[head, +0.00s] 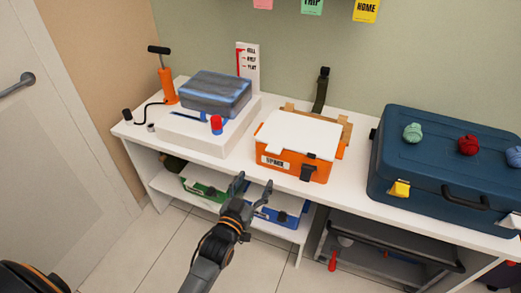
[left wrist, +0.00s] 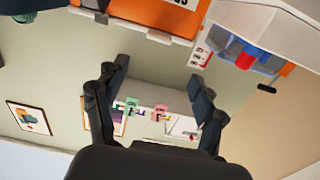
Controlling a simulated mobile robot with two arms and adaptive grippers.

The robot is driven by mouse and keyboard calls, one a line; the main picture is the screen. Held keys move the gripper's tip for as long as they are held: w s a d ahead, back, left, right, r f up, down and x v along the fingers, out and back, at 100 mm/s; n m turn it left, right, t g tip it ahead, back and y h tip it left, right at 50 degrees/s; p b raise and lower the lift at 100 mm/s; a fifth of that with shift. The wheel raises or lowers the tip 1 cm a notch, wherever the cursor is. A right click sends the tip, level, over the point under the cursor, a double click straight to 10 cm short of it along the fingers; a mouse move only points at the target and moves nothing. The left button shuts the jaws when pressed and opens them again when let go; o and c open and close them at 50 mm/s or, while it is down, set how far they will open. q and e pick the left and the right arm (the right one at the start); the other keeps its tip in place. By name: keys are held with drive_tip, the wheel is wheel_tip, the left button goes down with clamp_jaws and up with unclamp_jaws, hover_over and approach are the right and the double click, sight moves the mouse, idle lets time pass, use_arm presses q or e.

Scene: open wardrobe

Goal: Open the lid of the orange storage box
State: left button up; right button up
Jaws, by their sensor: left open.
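The orange storage box (head: 285,161) stands on the white bench top, with a white lid (head: 301,134) lying flat over it. A black latch (head: 307,173) is on its front, right of a white label (head: 275,162). My left gripper (head: 254,186) is open and empty, in front of and below the box's front edge, apart from it. In the left wrist view the orange box (left wrist: 160,14) shows at the top edge, beyond the open fingers of the left gripper (left wrist: 160,76). My right gripper is not in view.
A blue suitcase (head: 430,165) with yarn balls on it stands right of the box. A blue-grey case (head: 216,92) on a white block, a red-capped item (head: 216,124) and an orange pump (head: 167,88) stand left. Green (head: 205,188) and blue (head: 283,216) bins sit on the shelf below.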

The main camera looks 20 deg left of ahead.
use_arm(q)
approach(272, 152)
drive_tip(key=w, duration=0.7)
drive_tip(key=shift+w+d, duration=0.15)
drive_tip(key=shift+w, duration=0.9)
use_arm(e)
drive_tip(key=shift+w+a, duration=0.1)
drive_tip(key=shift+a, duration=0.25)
